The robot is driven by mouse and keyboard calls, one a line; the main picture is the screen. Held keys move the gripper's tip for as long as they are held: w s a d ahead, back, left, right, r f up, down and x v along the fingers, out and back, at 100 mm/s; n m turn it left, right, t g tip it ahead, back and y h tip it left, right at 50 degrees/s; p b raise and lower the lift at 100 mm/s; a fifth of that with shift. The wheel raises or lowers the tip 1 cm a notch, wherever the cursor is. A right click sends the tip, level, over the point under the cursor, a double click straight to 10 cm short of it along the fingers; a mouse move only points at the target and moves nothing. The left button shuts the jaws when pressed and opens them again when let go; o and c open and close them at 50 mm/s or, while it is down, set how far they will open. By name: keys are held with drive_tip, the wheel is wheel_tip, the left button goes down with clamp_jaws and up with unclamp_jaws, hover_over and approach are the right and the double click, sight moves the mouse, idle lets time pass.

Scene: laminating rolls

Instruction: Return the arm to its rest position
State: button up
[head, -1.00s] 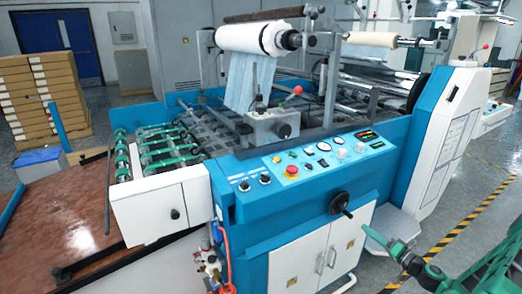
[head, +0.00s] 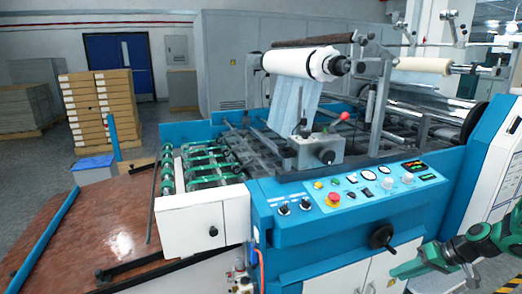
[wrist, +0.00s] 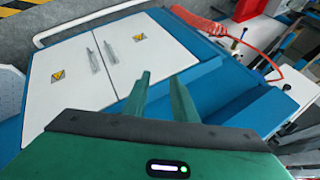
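My gripper (head: 396,270) is at the lower right of the head view, in front of the laminating machine's white cabinet doors and just below right of the black handwheel (head: 382,236). Its green fingers also show in the wrist view (wrist: 160,80). They stand apart with nothing between them. The wrist view looks onto two white cabinet doors (wrist: 90,75) with yellow warning labels and the machine's blue frame (wrist: 185,60). The fingers appear clear of the doors. My green forearm leaves the head view at the right edge.
The blue and white laminating machine (head: 330,215) fills the middle and right, with a white film roll (head: 295,63) on top. A brown board (head: 105,220) lies at left. Stacked boxes (head: 100,105) stand behind. A red coiled hose (wrist: 245,45) hangs near the machine. Open floor shows at the back left.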

drive_tip(key=s+a+r+m+g+h, duration=0.2)
drive_tip(key=s+r, duration=0.8)
drive_tip(key=s, duration=0.5)
drive_tip(key=s+a+r+m+g+h, duration=0.2)
drive_tip(key=s+r+m+h, duration=0.2)
drive_tip(key=s+r, duration=0.6)
drive_tip(key=s, duration=0.5)
drive_tip(key=shift+w, duration=0.1)
drive_tip(key=shift+w+f, duration=0.2)
drive_tip(key=shift+w, duration=0.4)
